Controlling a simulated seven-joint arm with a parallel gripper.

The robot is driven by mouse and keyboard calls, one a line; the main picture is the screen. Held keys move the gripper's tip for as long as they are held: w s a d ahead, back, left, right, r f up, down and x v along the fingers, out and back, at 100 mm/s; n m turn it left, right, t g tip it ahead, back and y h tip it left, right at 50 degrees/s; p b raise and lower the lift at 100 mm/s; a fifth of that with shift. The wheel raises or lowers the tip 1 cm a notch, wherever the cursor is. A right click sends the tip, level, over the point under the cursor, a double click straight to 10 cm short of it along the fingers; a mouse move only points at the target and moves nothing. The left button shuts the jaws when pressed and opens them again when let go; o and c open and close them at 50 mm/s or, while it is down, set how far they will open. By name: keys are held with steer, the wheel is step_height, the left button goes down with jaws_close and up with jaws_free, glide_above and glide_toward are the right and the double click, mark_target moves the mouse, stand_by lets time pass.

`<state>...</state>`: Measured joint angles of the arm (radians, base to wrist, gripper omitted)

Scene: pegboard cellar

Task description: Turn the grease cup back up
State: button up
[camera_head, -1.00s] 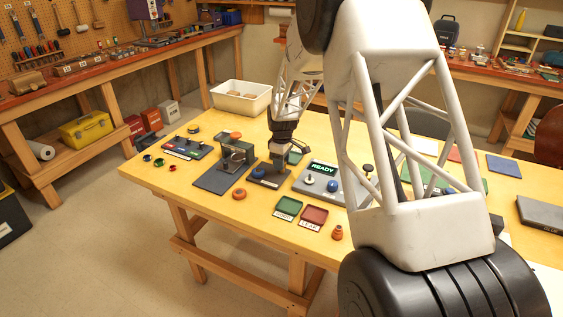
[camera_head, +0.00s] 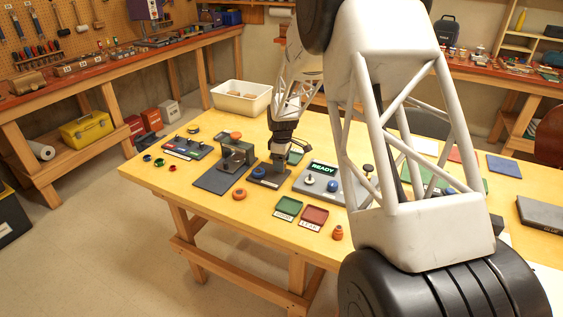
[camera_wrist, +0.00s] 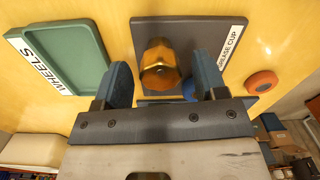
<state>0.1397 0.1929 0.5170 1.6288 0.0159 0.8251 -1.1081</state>
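The grease cup (camera_wrist: 160,66) is a brass-coloured faceted cap on a dark plate (camera_wrist: 205,28) labelled GREASE CUP in the wrist view. My gripper (camera_wrist: 161,75) is open, with one blue finger on each side of the cup and a visible gap to each. I cannot tell how far down the fingers reach beside it. A blue round part (camera_wrist: 188,89) shows partly behind the right finger. In the head view my gripper (camera_head: 279,164) is above the station's plate (camera_head: 270,183), beside the blue part (camera_head: 258,172), and hides the cup.
A green WHEELS tray (camera_wrist: 75,55) lies beside the plate. A grey stand (camera_head: 236,155) is to the left and a READY panel (camera_head: 321,182) to the right. A white bin (camera_head: 241,98) stands behind.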

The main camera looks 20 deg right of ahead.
steer(key=shift+r, duration=3.95)
steer(key=shift+s+r, duration=0.2)
steer(key=shift+r, duration=0.05)
steer(key=s+a+r+m+t, duration=0.1)
steer(key=s+a+r+m, duration=0.2)
steer(key=s+r, duration=0.6)
steer(key=s+a+r+m, duration=0.25)
steer(key=s+r, duration=0.35)
steer(key=s, duration=0.6)
steer(key=s+a+m+t, duration=0.1)
steer(key=s+a+m, duration=0.1)
steer(key=s, duration=1.2)
steer(key=s+a+m, duration=0.3)
steer(key=s, duration=1.1)
steer(key=shift+s+m+t, duration=0.25)
steer(key=shift+m+t, duration=0.1)
steer(key=shift+t, duration=0.05)
